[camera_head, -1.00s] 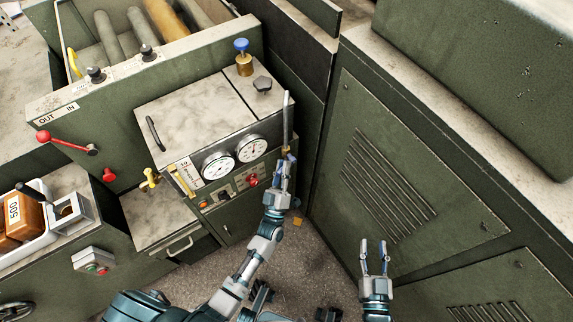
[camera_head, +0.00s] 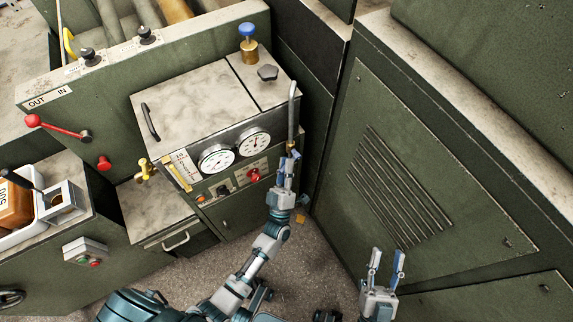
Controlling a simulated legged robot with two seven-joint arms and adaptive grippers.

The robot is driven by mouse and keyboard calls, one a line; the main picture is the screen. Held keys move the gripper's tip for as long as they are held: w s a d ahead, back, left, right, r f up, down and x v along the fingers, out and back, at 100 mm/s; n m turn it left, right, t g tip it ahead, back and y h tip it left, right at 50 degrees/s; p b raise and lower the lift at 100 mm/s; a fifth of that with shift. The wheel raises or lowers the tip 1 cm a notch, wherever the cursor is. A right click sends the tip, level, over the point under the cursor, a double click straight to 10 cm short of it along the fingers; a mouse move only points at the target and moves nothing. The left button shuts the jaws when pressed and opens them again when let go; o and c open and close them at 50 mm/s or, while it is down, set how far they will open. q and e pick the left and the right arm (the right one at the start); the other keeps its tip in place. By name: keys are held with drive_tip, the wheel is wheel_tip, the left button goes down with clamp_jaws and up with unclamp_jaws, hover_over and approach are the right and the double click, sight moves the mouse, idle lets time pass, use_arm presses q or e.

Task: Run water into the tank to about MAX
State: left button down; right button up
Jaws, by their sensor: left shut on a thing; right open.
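The steam box with a marbled top (camera_head: 195,100) stands in the middle, with two dials on its front. A slim sight gauge (camera_head: 180,172) with a printed scale is at its left front; its level is too small to read. A brass tap (camera_head: 145,169) is beside it. A grey pipe with a bent top (camera_head: 292,110) and brass lower part stands at the box's right front corner. My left gripper (camera_head: 289,157) is shut at the pipe's brass lower end, which its fingers partly hide. My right gripper (camera_head: 386,262) is open and empty before the right cabinet.
A red lever (camera_head: 55,127) is at the left. The louvred cabinet (camera_head: 400,180) closes off the right.

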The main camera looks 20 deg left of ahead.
use_arm(q)
drive_tip(key=c, duration=1.2)
unclamp_jaws()
drive_tip(key=shift+f, duration=0.4)
drive_tip(key=shift+o, duration=0.2)
drive_tip(key=shift+r, duration=0.15)
drive_tip(key=shift+s, duration=0.1)
drive_tip(key=v, duration=1.2)
